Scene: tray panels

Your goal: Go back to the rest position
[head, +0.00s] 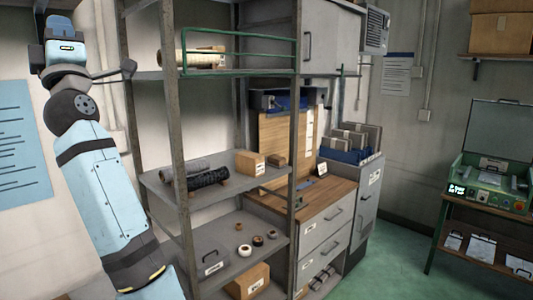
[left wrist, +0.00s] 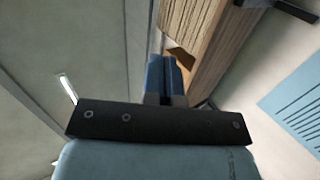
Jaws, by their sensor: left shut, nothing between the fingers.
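My left arm rises at the left of the head view, its light-blue forearm in front of the wall and beside the shelf rack. My left gripper (head: 60,22) is at the top left, pointing up, clear of the shelves. In the left wrist view its two blue-grey fingers (left wrist: 166,78) are together beyond a dark bar, with nothing between them. My right gripper is not in view.
A metal shelf rack (head: 173,110) stands just right of my left arm, holding dark rolls (head: 208,178) and small boxes (head: 250,162). A drawer cabinet (head: 325,235) is beyond it. A green bench (head: 485,215) stands at the right. Green floor (head: 395,260) is clear between.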

